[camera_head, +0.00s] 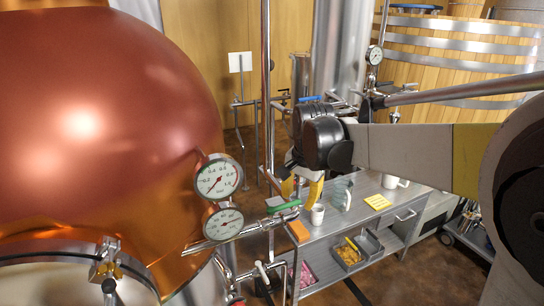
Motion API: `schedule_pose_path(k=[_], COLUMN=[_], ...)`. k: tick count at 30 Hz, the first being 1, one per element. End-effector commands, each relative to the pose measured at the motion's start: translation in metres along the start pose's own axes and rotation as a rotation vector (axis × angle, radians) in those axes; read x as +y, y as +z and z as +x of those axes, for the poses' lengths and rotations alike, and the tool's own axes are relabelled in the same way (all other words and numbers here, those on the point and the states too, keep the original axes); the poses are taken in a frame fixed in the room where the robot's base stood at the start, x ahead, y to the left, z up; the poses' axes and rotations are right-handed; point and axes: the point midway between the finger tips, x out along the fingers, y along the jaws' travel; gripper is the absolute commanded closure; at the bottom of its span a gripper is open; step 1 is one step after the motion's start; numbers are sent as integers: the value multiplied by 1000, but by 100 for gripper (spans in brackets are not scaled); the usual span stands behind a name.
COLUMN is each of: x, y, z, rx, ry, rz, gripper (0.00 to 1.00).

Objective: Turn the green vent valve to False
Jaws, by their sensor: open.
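The green vent valve handle (285,207) is at the end of a metal pipe that runs from the big copper vessel, near the middle of the picture. The handle lies roughly along the pipe, slanting slightly up to the right. My gripper (301,193) points down from the black wrist, with yellow fingers spread and nothing visible between them. It appears just above and to the right of the handle. I cannot tell the gap in depth, and no contact is clear.
The copper vessel (100,110) fills the left, with two dial gauges (219,178) by the valve pipe. A vertical metal pipe (266,90) stands beside my gripper. Behind is a metal table (345,222) with mugs (317,215), a yellow note (377,202) and trays (350,256).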

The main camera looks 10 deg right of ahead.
Motion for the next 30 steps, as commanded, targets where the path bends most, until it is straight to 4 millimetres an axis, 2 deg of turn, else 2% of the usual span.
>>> schedule_pose_path(k=[1, 6, 12, 23, 30], x=[-15, -47, -63, -62, -56], y=[-18, -58, -81, -82, -76], z=[-4, 23, 59, 94, 130], rx=[-19, -79, -115, -124, -124], ry=[21, 107, 188, 218, 217], rz=[61, 287, 474, 539, 537], gripper=[59, 59, 59, 59, 59])
